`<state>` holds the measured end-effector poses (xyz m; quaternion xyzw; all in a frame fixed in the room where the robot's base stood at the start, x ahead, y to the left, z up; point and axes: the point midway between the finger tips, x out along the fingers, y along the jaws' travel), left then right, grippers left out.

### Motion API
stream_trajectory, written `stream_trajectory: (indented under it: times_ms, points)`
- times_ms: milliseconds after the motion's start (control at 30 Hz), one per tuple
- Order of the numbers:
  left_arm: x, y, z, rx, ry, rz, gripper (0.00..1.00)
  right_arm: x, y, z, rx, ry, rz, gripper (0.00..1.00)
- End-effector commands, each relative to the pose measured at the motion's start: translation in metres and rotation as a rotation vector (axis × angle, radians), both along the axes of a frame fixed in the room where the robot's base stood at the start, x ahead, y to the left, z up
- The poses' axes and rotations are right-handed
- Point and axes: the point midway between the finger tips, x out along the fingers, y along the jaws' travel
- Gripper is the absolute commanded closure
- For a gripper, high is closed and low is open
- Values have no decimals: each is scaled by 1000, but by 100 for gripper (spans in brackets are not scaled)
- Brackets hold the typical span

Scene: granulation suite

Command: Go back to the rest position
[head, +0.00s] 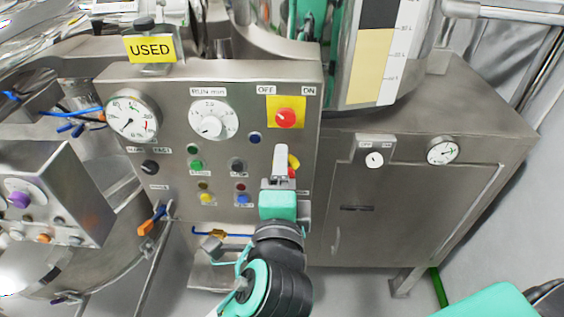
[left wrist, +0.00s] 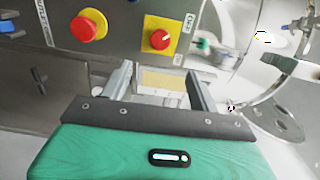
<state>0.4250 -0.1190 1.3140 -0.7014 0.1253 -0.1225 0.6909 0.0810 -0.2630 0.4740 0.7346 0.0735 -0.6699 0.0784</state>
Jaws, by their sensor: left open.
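My left gripper (head: 281,158) is in front of the steel control panel, over its lower right part. It also shows in the left wrist view (left wrist: 160,80), where its two fingers stand apart with nothing between them. A yellow plate with a red knob (head: 286,118) sits above it on the panel, under the OFF and ON labels. A second red and yellow control (head: 293,163) is partly hidden behind the fingers. The left wrist view shows a red button (left wrist: 88,25) and a red switch on yellow (left wrist: 160,39) beyond the fingers. My right gripper is not in view.
The panel carries a round gauge (head: 132,115), a white dial (head: 212,120) and several coloured buttons. A yellow USED sign (head: 151,48) stands on top. A steel cabinet (head: 430,190) is to the right. A smaller control box (head: 50,195) is at left. Grey floor shows at lower right.

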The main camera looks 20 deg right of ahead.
Motion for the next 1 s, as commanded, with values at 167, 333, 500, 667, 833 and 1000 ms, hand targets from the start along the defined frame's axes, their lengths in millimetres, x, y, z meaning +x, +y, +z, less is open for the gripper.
stream_trajectory:
  times_ms: [167,333,500,667,833,1000]
  points:
    - [0,0,0,0,0,0,39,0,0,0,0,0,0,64]
    - [0,0,0,0,0,0,39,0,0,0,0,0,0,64]
    - [10,-3,-16,4,28,7,39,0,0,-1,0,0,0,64]
    - [52,-11,-90,5,163,27,39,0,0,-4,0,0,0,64]
    - [93,-5,-198,-26,354,62,39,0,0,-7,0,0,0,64]
    - [112,19,-314,-80,550,119,39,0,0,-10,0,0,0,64]
